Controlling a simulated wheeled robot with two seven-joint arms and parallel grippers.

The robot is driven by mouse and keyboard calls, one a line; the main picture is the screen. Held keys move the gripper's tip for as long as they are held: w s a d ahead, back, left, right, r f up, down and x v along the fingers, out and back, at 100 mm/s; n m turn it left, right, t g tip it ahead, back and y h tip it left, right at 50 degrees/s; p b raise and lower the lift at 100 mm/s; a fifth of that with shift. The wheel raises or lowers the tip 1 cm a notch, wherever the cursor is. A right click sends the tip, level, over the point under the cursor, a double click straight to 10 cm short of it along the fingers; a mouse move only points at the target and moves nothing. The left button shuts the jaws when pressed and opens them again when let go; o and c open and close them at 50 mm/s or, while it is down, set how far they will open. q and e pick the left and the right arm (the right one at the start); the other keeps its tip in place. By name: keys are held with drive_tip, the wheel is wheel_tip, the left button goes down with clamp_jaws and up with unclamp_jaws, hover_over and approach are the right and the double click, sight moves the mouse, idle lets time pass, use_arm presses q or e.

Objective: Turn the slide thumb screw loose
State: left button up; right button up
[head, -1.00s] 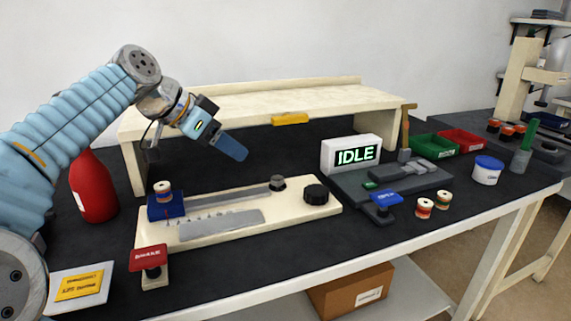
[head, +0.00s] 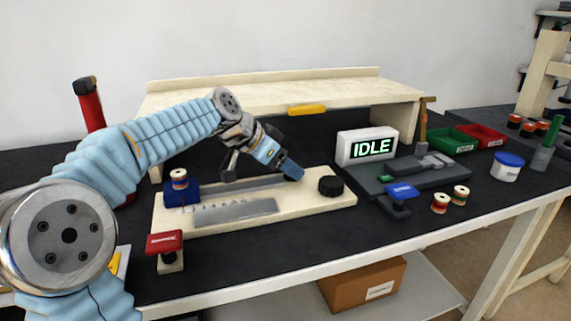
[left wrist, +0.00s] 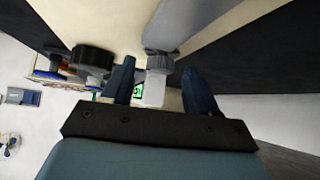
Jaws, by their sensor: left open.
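The feeder base is a cream plate (head: 231,219) on the black bench, with a long grey slide rail (head: 256,183) on it. A grey screw head (left wrist: 162,62), apparently the slide thumb screw, shows in the left wrist view between or just beyond my fingers; contact cannot be told. In the head view my gripper hides it at the rail's right end. My left gripper (head: 292,172) is open and low over that end, its fingers (left wrist: 158,82) either side of the screw in the wrist view. A black ribbed knob (head: 331,186) stands to the right, also in the wrist view (left wrist: 93,60).
A blue block with a spool (head: 180,179) stands at the plate's left. A red-topped pedestal (head: 165,242) is in front. The IDLE sign (head: 366,147) and a grey fixture (head: 420,173) are to the right. A cream shelf (head: 265,94) stands behind my arm.

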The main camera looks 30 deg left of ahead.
use_arm(q)
drive_tip(key=c, duration=1)
drive_tip(key=shift+c, duration=0.2)
